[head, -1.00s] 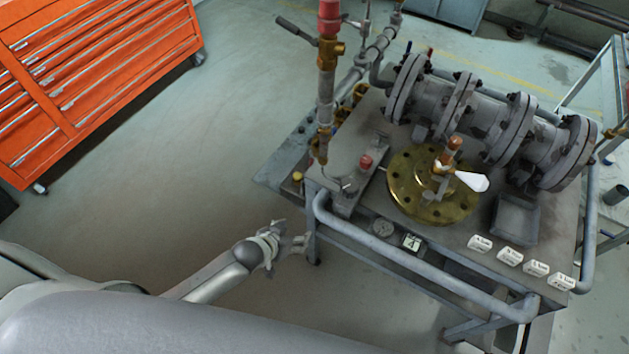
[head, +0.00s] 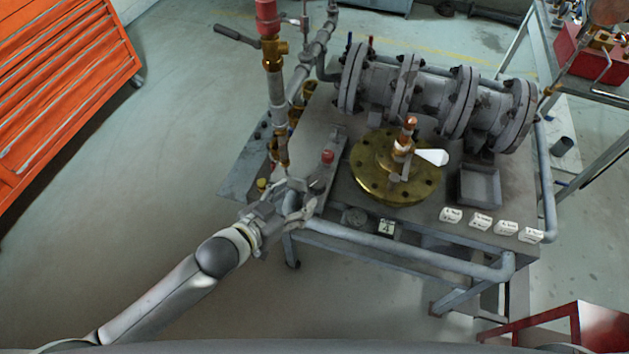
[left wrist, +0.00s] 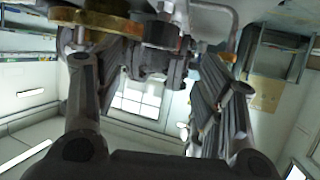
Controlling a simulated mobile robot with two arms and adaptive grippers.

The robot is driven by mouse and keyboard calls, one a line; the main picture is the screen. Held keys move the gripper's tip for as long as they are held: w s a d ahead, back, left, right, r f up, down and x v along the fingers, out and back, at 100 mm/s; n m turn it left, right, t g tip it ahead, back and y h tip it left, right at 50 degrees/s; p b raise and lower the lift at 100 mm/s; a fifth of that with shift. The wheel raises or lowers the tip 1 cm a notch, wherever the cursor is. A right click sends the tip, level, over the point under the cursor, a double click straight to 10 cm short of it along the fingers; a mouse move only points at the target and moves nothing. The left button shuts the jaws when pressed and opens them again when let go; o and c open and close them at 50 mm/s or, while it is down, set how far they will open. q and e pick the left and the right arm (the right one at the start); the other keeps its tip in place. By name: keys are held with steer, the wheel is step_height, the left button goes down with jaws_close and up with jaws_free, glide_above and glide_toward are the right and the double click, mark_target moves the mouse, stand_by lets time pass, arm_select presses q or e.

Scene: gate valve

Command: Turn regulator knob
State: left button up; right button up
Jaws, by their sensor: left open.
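A small red knob (head: 327,156) stands on a narrow grey block at the left side of the cart top. A small yellow knob (head: 261,184) sits lower left at the cart's edge. I cannot tell which one is the regulator knob. My left gripper (head: 296,203) is open at the cart's front left corner, just below and left of the red knob. Whether it touches the block or rail is unclear. In the left wrist view its fingers (left wrist: 150,55) are spread, with dark metal parts between and beyond them. My right gripper is not in view.
The grey cart has a pipe rail (head: 400,244) along its front. A brass flange (head: 395,180) with a white lever, a flanged pipe (head: 435,92) and a tray (head: 479,186) stand on it. A vertical pipe (head: 275,85) rises at left. Floor is clear left of the cart.

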mark_target(312, 186)
arm_select(q)
steer(key=p+x, duration=0.1)
steer(key=x, duration=0.9)
steer(key=shift+f, duration=0.1)
steer(key=shift+c, duration=0.4)
steer(key=c, duration=0.9)
steer(key=shift+c, duration=0.4)
